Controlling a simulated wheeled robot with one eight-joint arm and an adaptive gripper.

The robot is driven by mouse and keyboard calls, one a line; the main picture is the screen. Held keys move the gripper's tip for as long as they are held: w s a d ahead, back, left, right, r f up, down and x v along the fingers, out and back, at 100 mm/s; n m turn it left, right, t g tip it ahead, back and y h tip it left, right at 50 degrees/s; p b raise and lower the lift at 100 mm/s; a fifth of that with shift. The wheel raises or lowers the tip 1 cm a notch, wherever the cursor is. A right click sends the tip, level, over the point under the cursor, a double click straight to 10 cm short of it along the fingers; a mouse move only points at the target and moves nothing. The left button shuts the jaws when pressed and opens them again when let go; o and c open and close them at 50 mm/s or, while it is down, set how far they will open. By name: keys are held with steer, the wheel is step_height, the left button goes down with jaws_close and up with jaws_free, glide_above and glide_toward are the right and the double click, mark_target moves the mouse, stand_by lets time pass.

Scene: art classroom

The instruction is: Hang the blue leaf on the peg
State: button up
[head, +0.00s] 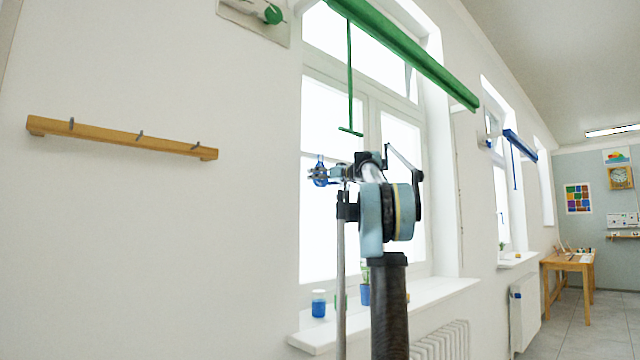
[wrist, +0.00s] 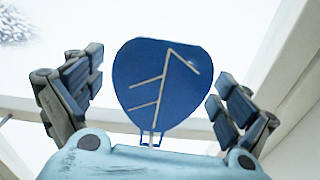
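The blue leaf (wrist: 150,85), a flat plate with pale vein lines, stands between the fingers of my gripper (wrist: 155,95) in the wrist view. The fingers are spread to about its width, and the exact contact is hard to see. In the head view the leaf (head: 320,170) is small, at the end of my gripper (head: 314,173), raised in front of the window with no other support visible. A wooden rail (head: 120,138) with three grey pegs, left (head: 71,123), middle (head: 140,135) and right (head: 196,146), is on the wall at the left, well apart from the leaf.
A green beam (head: 410,50) with a hanging green rod (head: 350,80) is above my arm. The window sill (head: 400,305) holds a blue jar (head: 318,304) and a plant pot (head: 365,294). A radiator (head: 440,342) is below. The wall between rail and window is bare.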

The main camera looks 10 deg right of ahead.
stand_by(0.4)
steer(key=v, duration=1.2)
steer(key=shift+w+f, duration=0.1)
steer(key=shift+w, duration=0.05)
